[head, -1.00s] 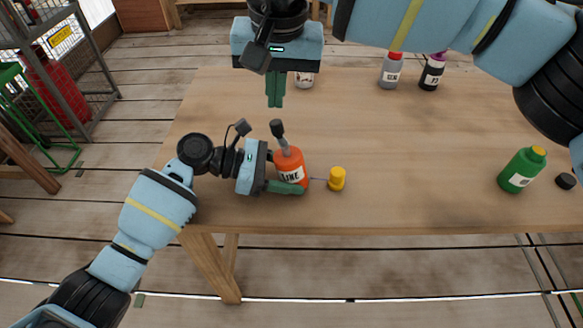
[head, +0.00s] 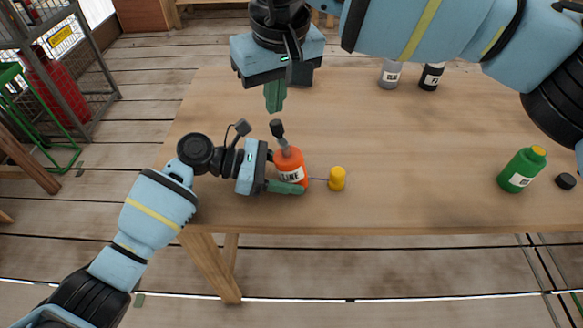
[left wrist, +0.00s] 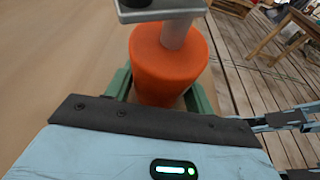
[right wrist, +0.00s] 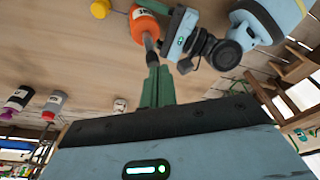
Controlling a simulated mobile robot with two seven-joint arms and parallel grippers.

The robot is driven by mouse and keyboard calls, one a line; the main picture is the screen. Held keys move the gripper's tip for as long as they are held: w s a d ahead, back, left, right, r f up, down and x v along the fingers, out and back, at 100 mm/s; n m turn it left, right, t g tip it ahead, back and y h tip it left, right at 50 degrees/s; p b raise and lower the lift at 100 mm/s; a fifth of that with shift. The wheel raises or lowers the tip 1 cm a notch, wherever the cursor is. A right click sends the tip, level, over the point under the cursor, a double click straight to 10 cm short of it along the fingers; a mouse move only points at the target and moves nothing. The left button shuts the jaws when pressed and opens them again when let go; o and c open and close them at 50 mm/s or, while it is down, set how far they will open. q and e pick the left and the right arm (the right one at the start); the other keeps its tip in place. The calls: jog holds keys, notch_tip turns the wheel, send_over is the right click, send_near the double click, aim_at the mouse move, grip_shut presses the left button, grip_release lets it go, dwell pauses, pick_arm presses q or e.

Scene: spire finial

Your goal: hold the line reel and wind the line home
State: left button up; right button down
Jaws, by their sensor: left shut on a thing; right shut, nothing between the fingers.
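The orange line reel (head: 289,163) stands upright on the table near its front left, with a "LINE" label and a grey crank with a dark knob (head: 276,128) on top. My left gripper (head: 287,180) is shut around the reel's body; the reel fills its jaws in the left wrist view (left wrist: 168,65). A thin line runs from the reel to a yellow cylinder (head: 337,179) just to its right. My right gripper (head: 274,97) is shut and empty, pointing down behind and above the crank knob. In the right wrist view its fingers (right wrist: 153,75) overlap the crank's end.
A green bottle (head: 522,170) and a black cap (head: 566,181) are at the right of the table. A grey bottle (head: 390,74) and a dark bottle (head: 431,77) stand at the back. The table's middle is clear.

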send_over(280, 145)
jog(key=s, duration=0.2)
jog(key=shift+s+x, duration=0.15)
jog(key=shift+x, duration=1.2)
jog(key=shift+s+x, duration=0.1)
jog(key=shift+x, duration=1.2)
jog(key=shift+d+f, duration=0.1)
jog(key=shift+f, duration=0.15)
jog(key=shift+s+x, duration=0.2)
jog(key=shift+x, duration=1.1)
jog(key=shift+d, duration=0.1)
jog(key=shift+w+d, duration=0.2)
jog(key=shift+w, duration=0.05)
jog(key=shift+w+d, duration=0.15)
jog(key=shift+w, duration=0.15)
jog(key=shift+w, duration=0.2)
